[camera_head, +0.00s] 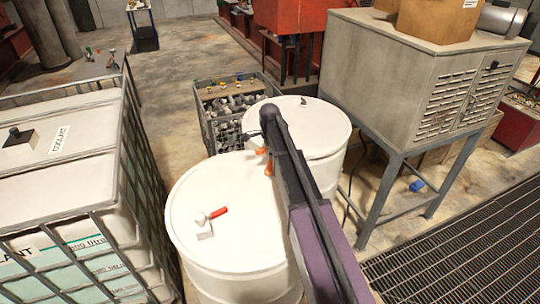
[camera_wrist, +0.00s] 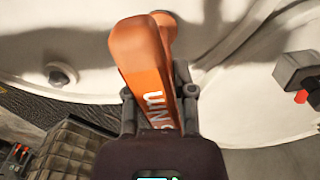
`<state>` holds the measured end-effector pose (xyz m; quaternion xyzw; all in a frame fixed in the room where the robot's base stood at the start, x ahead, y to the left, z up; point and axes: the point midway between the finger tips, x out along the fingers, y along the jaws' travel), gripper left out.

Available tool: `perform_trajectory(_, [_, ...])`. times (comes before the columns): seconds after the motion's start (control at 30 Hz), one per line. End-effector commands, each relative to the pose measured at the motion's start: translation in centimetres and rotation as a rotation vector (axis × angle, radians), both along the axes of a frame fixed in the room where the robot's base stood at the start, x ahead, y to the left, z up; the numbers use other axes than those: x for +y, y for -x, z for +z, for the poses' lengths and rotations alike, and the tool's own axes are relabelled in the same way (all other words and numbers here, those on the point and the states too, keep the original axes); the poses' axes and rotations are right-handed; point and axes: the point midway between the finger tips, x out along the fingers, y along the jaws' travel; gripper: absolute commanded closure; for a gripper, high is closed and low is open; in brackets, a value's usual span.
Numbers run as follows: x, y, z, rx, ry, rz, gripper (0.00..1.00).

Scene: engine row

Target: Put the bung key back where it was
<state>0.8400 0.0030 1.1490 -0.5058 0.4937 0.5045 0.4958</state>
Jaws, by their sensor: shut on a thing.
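The bung key is orange with pale lettering. In the wrist view the bung key (camera_wrist: 143,58) stands up between the fingers of my gripper (camera_wrist: 160,98), which is shut on it. In the head view my gripper (camera_head: 262,148) is over the gap between two white drums, partly hidden by my arm, and orange parts of the bung key (camera_head: 268,168) show below it. The front drum (camera_head: 245,265) carries a small tap with a red handle (camera_head: 217,212). The rear drum (camera_head: 325,125) has a small dark fitting (camera_head: 303,102) on its lid. Whether the key touches a drum is unclear.
A caged coolant tank (camera_head: 85,120) stands close on the left. A wire crate of metal parts (camera_head: 225,110) is behind the drums. A grey vented cabinet (camera_head: 430,85) on a blue-grey stand is at the right. Open floor lies at the back left.

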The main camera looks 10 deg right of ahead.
Motion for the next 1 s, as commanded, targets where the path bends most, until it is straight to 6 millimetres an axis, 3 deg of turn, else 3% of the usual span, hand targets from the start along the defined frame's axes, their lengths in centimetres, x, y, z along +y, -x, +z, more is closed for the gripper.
perform_trajectory(0.23, [0.03,0.00,-0.31,0.000,0.000,0.000,1.00])
perform_trajectory(0.27, [0.04,0.00,-0.31,0.000,0.000,0.000,0.64])
perform_trajectory(0.37, [0.04,0.00,-0.23,0.000,0.000,0.001,0.34])
perform_trajectory(1.0, [0.08,0.00,0.44,0.000,0.000,0.001,0.32])
